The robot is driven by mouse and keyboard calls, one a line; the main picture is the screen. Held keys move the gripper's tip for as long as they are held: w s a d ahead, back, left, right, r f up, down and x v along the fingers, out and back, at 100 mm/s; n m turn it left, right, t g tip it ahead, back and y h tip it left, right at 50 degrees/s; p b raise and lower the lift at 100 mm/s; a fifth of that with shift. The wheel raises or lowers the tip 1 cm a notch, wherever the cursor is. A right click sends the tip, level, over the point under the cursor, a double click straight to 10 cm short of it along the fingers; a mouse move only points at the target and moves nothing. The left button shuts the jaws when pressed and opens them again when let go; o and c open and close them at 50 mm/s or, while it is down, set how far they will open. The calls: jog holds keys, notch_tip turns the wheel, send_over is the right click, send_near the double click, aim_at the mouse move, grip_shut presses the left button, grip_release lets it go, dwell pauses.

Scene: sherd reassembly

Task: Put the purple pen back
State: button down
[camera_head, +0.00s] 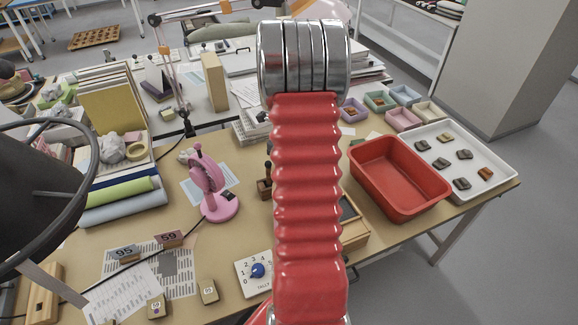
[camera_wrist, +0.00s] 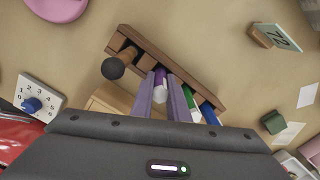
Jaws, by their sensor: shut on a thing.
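My gripper (camera_wrist: 165,88) shows in the wrist view with its two fingers shut on the purple pen (camera_wrist: 160,76). The pen has a purple end and a white part, and it lies between the fingertips over the brown wooden rack (camera_wrist: 142,42). I cannot tell whether it sits in a slot or just above one. A green pen (camera_wrist: 189,103) and a blue pen (camera_wrist: 208,113) stand in the rack to its right. A dark-knobbed tool (camera_wrist: 114,68) stands at the rack's left end. In the head view my red arm hides the gripper and most of the rack (camera_head: 264,188).
A counter dial (camera_wrist: 38,98) lies left of the rack in the wrist view. A number card on a wooden block (camera_wrist: 275,38) is at upper right. In the head view a pink device (camera_head: 210,190) stands left and a red tub (camera_head: 400,178) right.

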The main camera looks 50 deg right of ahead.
jog(key=shift+f, duration=0.15)
jog(key=c, duration=1.7)
grip_release()
notch_tip(320, 180, up, 13)
jog(key=shift+f, duration=0.1)
